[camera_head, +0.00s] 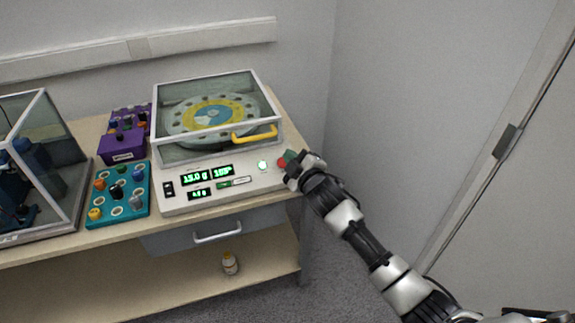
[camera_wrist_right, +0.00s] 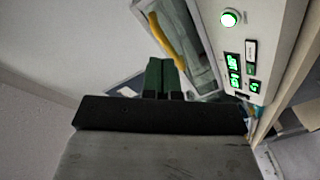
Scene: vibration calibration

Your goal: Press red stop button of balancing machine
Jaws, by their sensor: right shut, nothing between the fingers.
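The balancing machine (camera_head: 180,205) stands on the bench with its clear cover closed over a round disc (camera_head: 212,118). Its front panel has green lit displays (camera_head: 207,176) and a glowing green button (camera_head: 263,165). The red stop button (camera_head: 281,161) shows in part at the panel's right end, beside my right gripper (camera_head: 290,158). The gripper is shut and empty, and I cannot tell if it touches the button. In the right wrist view the shut green fingers (camera_wrist_right: 163,74) show near the panel; the red button is hidden there. My left gripper is out of view.
A yellow handle (camera_head: 255,134) sits on the cover's front. A teal tray (camera_head: 120,212) and a purple rack (camera_head: 124,146) with coloured parts stand left of the machine, then a clear case (camera_head: 62,165).

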